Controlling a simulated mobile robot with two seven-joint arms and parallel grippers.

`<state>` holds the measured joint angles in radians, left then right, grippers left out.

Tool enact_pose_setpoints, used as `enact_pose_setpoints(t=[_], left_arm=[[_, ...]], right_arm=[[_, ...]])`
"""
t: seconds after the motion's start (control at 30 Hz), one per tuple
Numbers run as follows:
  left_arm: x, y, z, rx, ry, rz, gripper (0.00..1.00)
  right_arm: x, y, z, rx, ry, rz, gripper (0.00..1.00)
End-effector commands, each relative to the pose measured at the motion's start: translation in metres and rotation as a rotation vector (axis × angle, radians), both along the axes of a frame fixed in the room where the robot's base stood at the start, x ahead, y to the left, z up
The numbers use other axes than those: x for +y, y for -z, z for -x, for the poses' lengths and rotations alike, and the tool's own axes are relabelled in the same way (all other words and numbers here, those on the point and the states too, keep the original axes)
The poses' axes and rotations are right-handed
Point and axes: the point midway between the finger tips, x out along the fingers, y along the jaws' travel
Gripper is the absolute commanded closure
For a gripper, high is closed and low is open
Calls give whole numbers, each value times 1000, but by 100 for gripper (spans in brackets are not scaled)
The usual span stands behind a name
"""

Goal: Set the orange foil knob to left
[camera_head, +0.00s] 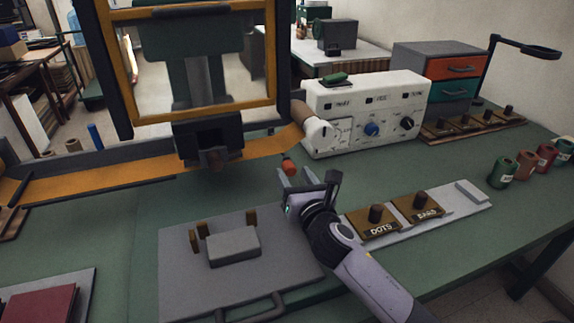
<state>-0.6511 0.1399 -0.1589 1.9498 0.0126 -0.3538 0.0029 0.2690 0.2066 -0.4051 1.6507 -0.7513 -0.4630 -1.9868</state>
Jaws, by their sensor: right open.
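The white control box (325,88) stands at the back of the bench. Its front has three small labels, too blurred to read surely. The middle knob (372,129) looks blue, not orange; its pointer direction is too small to tell. A black knob (407,123) sits to its right. The box's left part is partly hidden by a brown and white handle. I see no orange knob on the box face. My right gripper (297,181) is open and empty above the bench, in front of the box and apart from it. My left gripper is not in view.
A press with a yellow frame (183,116) and an orange band (100,182) fills the left. A red-orange tip (289,166) is close behind my right gripper. A grey plate (185,275) and a strip with stamps (460,207) lie in front. Spools (524,163) stand right.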

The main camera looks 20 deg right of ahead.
Motion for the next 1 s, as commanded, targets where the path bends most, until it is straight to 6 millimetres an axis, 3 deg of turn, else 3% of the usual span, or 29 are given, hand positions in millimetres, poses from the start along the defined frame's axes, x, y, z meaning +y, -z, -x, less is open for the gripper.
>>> enact_pose_setpoints(t=[0.3, 0.73, 0.77, 0.9, 0.93, 1.0], left_arm=[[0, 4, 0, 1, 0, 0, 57], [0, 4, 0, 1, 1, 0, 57], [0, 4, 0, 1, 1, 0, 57], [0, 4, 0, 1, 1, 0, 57], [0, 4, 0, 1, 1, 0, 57], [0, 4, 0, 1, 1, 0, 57]], right_arm=[[1, 0, -36, 0, 1, -3, 45], [1, 0, -44, 0, 0, -2, 45], [1, 0, -44, 0, 0, -2, 48], [1, 0, -44, 0, 0, -2, 94], [1, 0, -44, 0, 0, -2, 100], [1, 0, -43, 0, 0, -2, 100]])
